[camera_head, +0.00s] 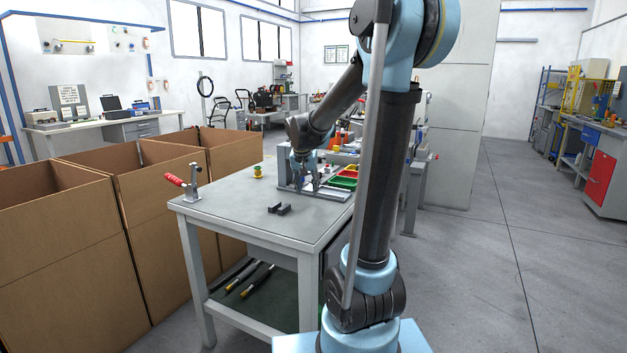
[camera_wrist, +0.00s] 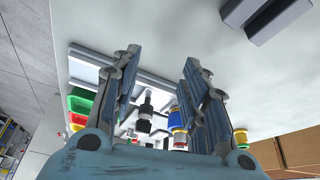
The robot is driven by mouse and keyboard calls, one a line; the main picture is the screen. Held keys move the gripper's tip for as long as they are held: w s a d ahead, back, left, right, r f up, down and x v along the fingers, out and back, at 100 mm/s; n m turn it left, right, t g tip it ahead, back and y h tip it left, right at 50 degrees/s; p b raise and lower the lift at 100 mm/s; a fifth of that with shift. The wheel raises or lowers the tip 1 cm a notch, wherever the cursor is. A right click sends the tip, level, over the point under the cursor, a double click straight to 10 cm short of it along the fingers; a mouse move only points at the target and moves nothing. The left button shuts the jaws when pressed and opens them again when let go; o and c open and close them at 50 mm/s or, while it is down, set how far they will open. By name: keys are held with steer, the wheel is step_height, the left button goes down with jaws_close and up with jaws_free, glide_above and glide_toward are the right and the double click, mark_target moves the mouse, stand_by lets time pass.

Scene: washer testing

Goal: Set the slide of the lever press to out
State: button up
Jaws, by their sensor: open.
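The lever press appears to be the grey upright device (camera_head: 284,174) near the far right part of the workbench. It has a light flat rail or plate (camera_head: 330,192) at its foot, which I take to be the slide's track. My gripper (camera_head: 310,183) is open at the press, pointing down, and hides part of it. In the wrist view the two fingers of my gripper (camera_wrist: 158,90) stand apart. A black knob-like part (camera_wrist: 145,112) shows between them, with the pale plate (camera_wrist: 90,60) behind. I cannot tell whether a finger touches the press, nor the slide's position.
A red-handled clamp (camera_head: 185,182) stands at the bench's left corner. A dark grey block (camera_head: 279,209) lies near the front edge. A small yellow-green piece (camera_head: 257,171) stands left of the press. Green and red bins (camera_head: 343,183) are to its right. Cardboard boxes (camera_head: 150,200) stand left.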

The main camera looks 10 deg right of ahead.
steer(key=w+d, duration=0.1)
steer(key=w, duration=0.2)
steer(key=w+d, duration=0.1)
steer(key=w, duration=0.3)
steer(key=w+d, duration=0.2)
steer(key=w, duration=0.1)
steer(key=shift+w, duration=0.35)
steer(key=shift+w+d+f, duration=0.15)
steer(key=shift+w, duration=0.1)
steer(key=shift+w+f, duration=0.1)
steer(key=shift+f, duration=0.3)
jaws_close()
